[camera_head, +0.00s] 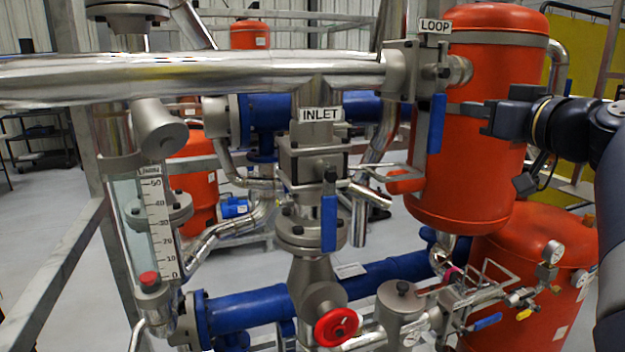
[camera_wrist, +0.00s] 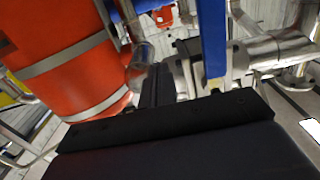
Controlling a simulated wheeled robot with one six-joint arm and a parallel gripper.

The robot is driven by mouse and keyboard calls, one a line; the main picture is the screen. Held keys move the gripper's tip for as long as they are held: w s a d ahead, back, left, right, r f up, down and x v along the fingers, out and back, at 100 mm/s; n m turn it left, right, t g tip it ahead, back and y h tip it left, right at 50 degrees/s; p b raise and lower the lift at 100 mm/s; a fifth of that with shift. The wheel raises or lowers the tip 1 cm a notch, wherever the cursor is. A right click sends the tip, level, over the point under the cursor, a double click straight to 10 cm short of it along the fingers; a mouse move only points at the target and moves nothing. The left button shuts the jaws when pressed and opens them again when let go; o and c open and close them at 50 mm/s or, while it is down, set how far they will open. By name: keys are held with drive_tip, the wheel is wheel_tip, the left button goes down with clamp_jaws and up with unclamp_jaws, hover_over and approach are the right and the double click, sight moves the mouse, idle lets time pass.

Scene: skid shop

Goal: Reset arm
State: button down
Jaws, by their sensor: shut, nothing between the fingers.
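My arm (camera_head: 565,128) reaches in from the right edge of the head view. My gripper (camera_head: 462,108) points left in front of the upper orange tank (camera_head: 480,165). Its fingers are together with nothing between them. The tips are close to the right of the blue LOOP valve handle (camera_head: 437,125), which hangs down; I cannot tell whether they touch it. In the wrist view the dark fingers (camera_wrist: 157,88) extend ahead beyond the black gripper body, with the blue handle (camera_wrist: 212,40) to their right and the orange tank (camera_wrist: 75,65) to their left.
A large steel pipe (camera_head: 200,75) crosses the top left. The INLET valve's blue handle (camera_head: 329,222) hangs at the middle. A red handwheel (camera_head: 337,327), gauges (camera_head: 552,252) and a lower orange tank (camera_head: 525,280) are below. Open floor (camera_head: 45,215) shows at the left behind a grey frame.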

drive_tip(key=shift+w+d+r+p, duration=0.1)
drive_tip(key=shift+d+r+p, duration=0.2)
drive_tip(key=shift+r+p, duration=0.5)
drive_tip(key=shift+w+d+r+p, duration=0.1)
drive_tip(key=shift+d+r+p, duration=0.15)
drive_tip(key=shift+r+p, duration=0.55)
drive_tip(key=shift+w+d+r+p, duration=0.1)
drive_tip(key=shift+d+r+p, duration=0.2)
drive_tip(key=shift+r+p, duration=0.5)
drive_tip(key=shift+f, duration=0.2)
